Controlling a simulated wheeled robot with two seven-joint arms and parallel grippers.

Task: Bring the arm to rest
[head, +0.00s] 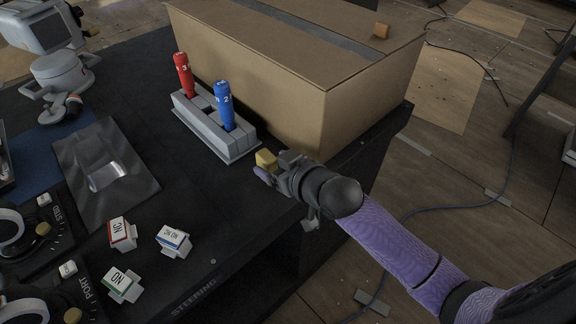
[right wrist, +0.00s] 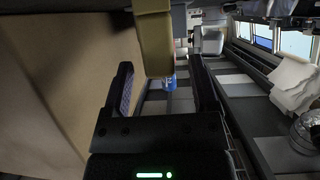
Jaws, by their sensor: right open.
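My right gripper (head: 276,165) is at the table's right edge, close to the near corner of the cardboard box. Its purple arm comes in from the right. In the right wrist view the two fingers (right wrist: 163,88) stand apart with an open gap. A yellow block-like thing (head: 265,158) is right at the fingertips in the head view. In the right wrist view a yellow-tan piece (right wrist: 154,38) stands beyond the gap; I cannot tell whether it touches a finger. My left gripper is not in view.
A large cardboard box (head: 290,70) stands beside the gripper. A grey lever base (head: 215,130) holds a red lever (head: 184,74) and a blue lever (head: 224,104). The floor is right of the table.

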